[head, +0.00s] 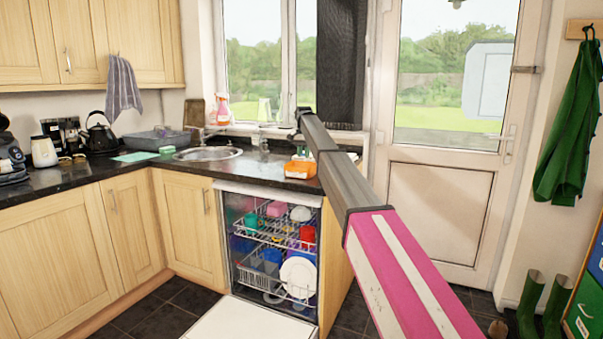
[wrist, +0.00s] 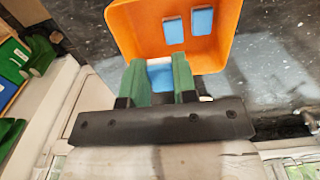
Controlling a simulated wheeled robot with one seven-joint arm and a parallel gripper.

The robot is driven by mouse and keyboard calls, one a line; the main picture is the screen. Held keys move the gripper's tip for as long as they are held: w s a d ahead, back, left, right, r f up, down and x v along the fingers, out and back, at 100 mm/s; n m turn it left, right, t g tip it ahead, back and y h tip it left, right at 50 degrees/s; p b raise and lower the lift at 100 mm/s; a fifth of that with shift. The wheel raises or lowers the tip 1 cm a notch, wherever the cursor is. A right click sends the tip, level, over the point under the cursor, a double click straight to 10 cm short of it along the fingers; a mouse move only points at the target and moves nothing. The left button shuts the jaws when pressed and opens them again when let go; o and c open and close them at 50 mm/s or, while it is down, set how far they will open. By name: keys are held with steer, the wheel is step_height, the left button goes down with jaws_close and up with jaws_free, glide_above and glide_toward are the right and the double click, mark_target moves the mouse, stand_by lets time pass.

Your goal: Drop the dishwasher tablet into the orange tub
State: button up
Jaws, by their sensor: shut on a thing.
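The orange tub (wrist: 231,20) stands on the dark counter, its open side facing the camera in the wrist view. Two blue tablets lie inside it. My gripper (wrist: 159,62) has green fingers shut on a blue and white dishwasher tablet (wrist: 160,77). The fingertips and the tablet overlap the tub's near rim in the wrist view; I cannot tell the height between them. In the head view the orange tub (head: 299,169) is on the counter near the window, below the far end of my arm. The fingers and held tablet are too small to make out there.
The sink (head: 208,153) is left of the tub, with a green cloth (head: 134,156) and a grey basin (head: 160,140) beyond. A spray bottle (head: 222,110) stands on the sill. The dishwasher (head: 272,250) below is open, its door lowered and racks loaded.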

steer(key=shift+f, duration=1.6)
steer(key=o, duration=1)
step_height(320, 180, up, 11)
steer(key=shift+f, duration=0.1)
